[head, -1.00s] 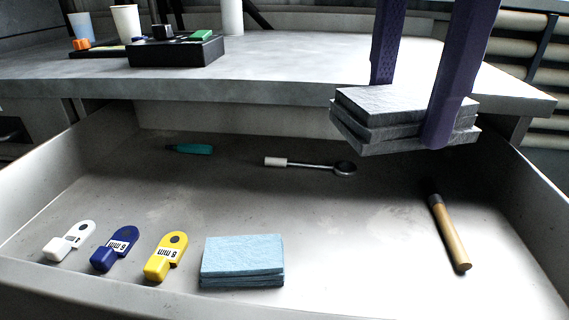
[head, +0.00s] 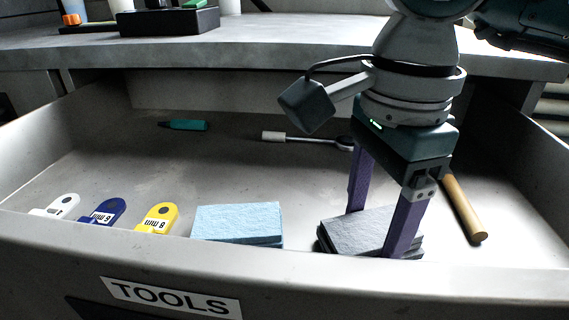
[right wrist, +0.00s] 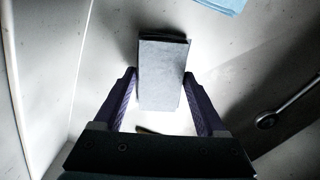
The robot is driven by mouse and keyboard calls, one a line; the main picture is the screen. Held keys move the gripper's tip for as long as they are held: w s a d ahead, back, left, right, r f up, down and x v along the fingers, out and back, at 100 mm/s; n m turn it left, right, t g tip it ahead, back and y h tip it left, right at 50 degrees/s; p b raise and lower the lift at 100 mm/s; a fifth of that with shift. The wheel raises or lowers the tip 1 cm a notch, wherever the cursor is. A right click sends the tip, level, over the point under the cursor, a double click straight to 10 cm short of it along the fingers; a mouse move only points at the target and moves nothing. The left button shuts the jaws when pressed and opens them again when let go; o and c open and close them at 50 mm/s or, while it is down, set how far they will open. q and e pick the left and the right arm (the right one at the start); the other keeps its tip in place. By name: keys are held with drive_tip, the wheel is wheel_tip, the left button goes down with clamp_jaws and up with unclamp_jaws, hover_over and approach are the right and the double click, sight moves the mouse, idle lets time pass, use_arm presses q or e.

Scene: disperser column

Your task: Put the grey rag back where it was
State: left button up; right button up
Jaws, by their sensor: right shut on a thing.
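The grey rag (head: 362,230), a folded dark grey stack, is low at the front of the open drawer, right of the light blue rag (head: 238,222). My right gripper (head: 375,232) is shut on it, with one purple finger on each side. In the right wrist view the grey rag (right wrist: 162,72) reaches out beyond the fingertips of the gripper (right wrist: 161,78). Whether its underside touches the drawer floor is hard to tell. My left gripper is not in view.
The drawer (head: 150,262) has a TOOLS label in front. Several keyed tags, including a yellow one (head: 158,218), lie at the left. A wooden-handled tool (head: 463,208) lies close right of my gripper. A wrench-like tool (head: 305,139) and a teal-handled tool (head: 184,125) lie behind.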

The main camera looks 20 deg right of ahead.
sight(371, 228)
drive_tip(key=shift+f, duration=0.2)
drive_tip(key=shift+f, duration=0.1)
drive_tip(key=o, duration=1.2)
drive_tip(key=shift+o, duration=0.2)
wheel_tip(371, 228, up, 12)
drive_tip(key=p, duration=0.3)
drive_tip(key=shift+r, duration=0.2)
